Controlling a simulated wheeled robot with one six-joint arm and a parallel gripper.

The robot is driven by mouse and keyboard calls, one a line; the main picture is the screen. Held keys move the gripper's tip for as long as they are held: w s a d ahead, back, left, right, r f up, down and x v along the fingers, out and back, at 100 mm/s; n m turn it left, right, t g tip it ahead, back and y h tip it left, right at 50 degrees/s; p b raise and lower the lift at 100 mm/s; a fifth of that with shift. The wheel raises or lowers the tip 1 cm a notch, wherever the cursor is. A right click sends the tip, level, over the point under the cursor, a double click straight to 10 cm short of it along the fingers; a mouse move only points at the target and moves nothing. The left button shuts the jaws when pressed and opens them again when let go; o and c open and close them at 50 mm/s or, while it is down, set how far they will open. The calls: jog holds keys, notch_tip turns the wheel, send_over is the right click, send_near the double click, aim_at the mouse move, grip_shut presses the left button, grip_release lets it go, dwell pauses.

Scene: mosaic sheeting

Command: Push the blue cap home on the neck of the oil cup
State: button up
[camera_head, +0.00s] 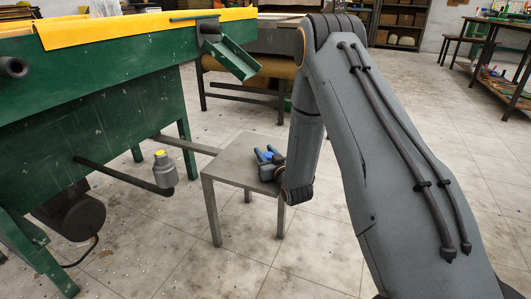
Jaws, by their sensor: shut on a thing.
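My gripper (266,154) shows small, in front of the small grey table in the picture. Its two dark fingers are shut on the blue cap (268,156), of which only a small bright blue part shows. A grey cup with a yellow top (164,171), which looks like the oil cup, stands upright at the end of a dark bar from the green machine. The blue cap is to the right of the cup, well apart from it. I cannot tell how high the cap is above the table.
The green machine (110,80) with a yellow top edge fills the left, with a short chute (232,60). The small grey table (233,150) stands right of the cup. A bench stands behind. My arm covers much of the right.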

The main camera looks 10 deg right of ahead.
jog(key=o, duration=1)
jog(key=shift+f+b, duration=0.15)
jog(key=shift+b, duration=0.15)
